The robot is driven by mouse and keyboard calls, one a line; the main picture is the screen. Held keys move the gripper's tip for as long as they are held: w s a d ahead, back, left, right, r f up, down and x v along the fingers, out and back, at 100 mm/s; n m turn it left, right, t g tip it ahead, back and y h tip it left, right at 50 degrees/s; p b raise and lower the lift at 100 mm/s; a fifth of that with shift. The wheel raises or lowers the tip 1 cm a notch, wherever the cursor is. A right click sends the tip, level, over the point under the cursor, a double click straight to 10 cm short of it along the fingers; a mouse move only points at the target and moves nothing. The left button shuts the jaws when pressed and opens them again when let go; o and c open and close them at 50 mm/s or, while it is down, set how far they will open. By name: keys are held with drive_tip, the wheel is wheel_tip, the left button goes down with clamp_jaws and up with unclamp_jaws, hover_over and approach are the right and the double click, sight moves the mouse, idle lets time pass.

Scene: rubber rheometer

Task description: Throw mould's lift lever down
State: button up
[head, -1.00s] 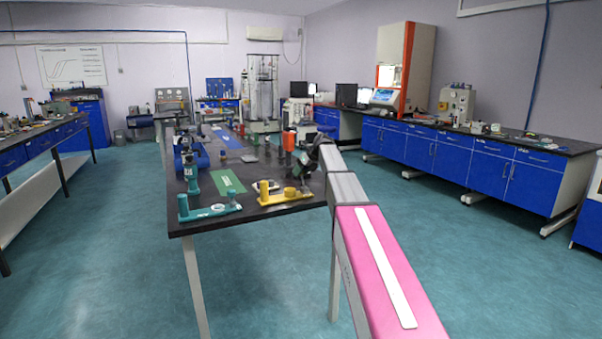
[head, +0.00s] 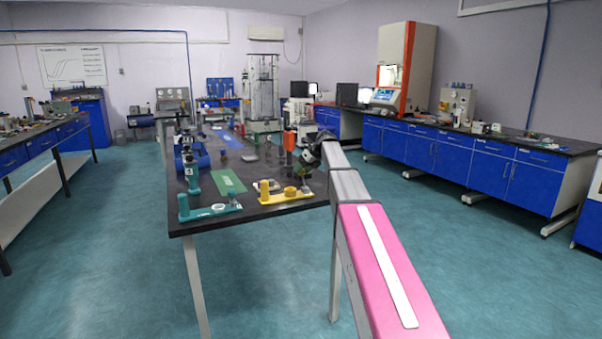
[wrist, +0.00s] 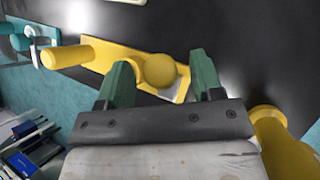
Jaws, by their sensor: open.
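In the wrist view a yellow fixture (wrist: 105,58) lies on the dark bench top. A yellow peg (wrist: 70,55) projects at its left end, a round yellow knob (wrist: 159,71) is near its middle, and a larger yellow cylinder (wrist: 283,140) is at lower right. My gripper (wrist: 160,62) is open, with one green finger on each side of the knob; I cannot tell whether they touch it. In the head view the yellow fixture (head: 284,198) sits at the bench's near edge, and my gripper (head: 307,165) is just beyond its right end. Which part is the lift lever is unclear.
A teal fixture (head: 208,210) stands left of the yellow one, with a green mat (head: 229,181) behind. An orange-red cylinder (head: 289,141) stands further back. The bench (head: 255,209) has bare room along its near edge. Open floor lies on both sides.

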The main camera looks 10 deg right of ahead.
drive_tip(key=v, duration=0.9)
drive_tip(key=shift+d, duration=0.1)
